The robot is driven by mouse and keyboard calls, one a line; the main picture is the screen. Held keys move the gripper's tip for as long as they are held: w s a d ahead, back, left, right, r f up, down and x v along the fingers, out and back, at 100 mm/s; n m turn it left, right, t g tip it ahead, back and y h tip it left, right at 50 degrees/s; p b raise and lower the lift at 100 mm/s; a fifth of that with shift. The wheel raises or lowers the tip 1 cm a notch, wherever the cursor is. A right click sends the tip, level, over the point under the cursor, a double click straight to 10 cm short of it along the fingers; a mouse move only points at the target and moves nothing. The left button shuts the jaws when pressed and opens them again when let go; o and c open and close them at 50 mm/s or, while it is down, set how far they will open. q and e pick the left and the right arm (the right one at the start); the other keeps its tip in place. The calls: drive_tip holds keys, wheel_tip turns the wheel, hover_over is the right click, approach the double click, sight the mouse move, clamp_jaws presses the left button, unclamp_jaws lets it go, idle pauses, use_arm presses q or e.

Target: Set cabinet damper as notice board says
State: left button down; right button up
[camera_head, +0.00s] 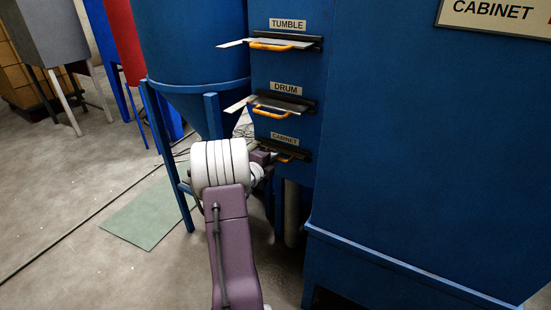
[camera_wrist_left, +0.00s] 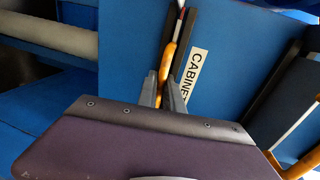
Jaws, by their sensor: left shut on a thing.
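The cabinet damper is the lowest of three slots on a blue housing, under a CABINET label (camera_head: 285,139) that also shows sideways in the wrist view (camera_wrist_left: 193,74). Its orange handle (camera_head: 294,156) is in front of a black slot frame. My left gripper (camera_wrist_left: 163,92) is shut on this orange handle (camera_wrist_left: 169,62), with one finger on each side. In the head view my left wrist and arm cover part of the damper, so how far its plate sticks out is unclear. The notice board (camera_head: 495,17) is cut off at the upper right; only CABINET reads. My right gripper is not in view.
The tumble damper (camera_head: 285,41) and drum damper (camera_head: 283,103) are above, each with an orange handle and a pale plate sticking out left. A blue hopper (camera_head: 195,45) on legs stands left. A large blue cabinet (camera_head: 430,150) fills the right. Floor is open at lower left.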

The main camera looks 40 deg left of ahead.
use_arm(q)
drive_tip(key=v, duration=0.3)
drive_tip(key=f+v, duration=0.1)
drive_tip(key=v, duration=0.1)
drive_tip(key=shift+d+p, duration=0.1)
drive_tip(key=shift+p, duration=0.3)
drive_tip(key=c, duration=1.5)
unclamp_jaws()
drive_tip(key=p+v, duration=0.3)
drive_tip(key=v, duration=0.6)
drive_tip(key=shift+s+f, duration=0.1)
